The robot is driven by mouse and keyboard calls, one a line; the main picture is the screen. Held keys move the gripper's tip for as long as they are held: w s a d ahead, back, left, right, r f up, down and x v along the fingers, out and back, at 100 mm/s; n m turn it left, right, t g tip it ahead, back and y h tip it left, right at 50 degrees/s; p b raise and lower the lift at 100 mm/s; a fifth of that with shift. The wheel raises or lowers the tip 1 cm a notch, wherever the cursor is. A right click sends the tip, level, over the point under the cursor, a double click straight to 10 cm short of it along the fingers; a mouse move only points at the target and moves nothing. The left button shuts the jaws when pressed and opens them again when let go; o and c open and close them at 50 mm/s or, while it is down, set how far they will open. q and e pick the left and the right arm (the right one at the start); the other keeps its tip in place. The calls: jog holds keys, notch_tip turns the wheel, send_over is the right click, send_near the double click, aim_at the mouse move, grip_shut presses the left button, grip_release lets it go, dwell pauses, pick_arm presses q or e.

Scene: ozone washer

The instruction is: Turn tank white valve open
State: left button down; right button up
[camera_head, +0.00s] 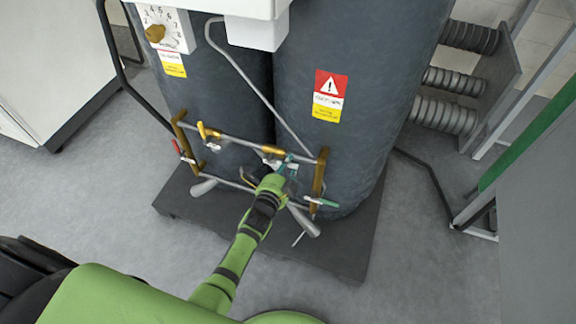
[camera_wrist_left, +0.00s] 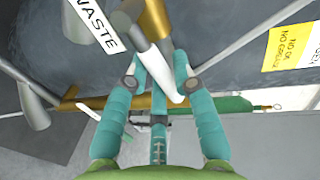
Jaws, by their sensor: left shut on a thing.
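The white valve handle (camera_wrist_left: 158,72) is on the pipework in front of the two dark tanks (camera_head: 345,110). In the left wrist view the handle lies between the teal fingers of my left gripper (camera_wrist_left: 157,78), which is shut on it. In the head view my left gripper (camera_head: 284,166) reaches in at the middle of the pipe frame and hides most of the white handle. The valve's exact angle is hard to tell. My right gripper is not in view.
A red-handled valve (camera_head: 183,152), a yellow one (camera_head: 207,131) and a green one (camera_head: 322,202) sit on the same pipe frame. Clear floor (camera_head: 420,260) lies right of the dark base plate (camera_head: 345,262).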

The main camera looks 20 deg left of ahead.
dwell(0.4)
pick_arm(q)
jog(key=c, duration=1)
grip_release()
jog(key=v, duration=1.2)
jog(key=shift+d, duration=0.1)
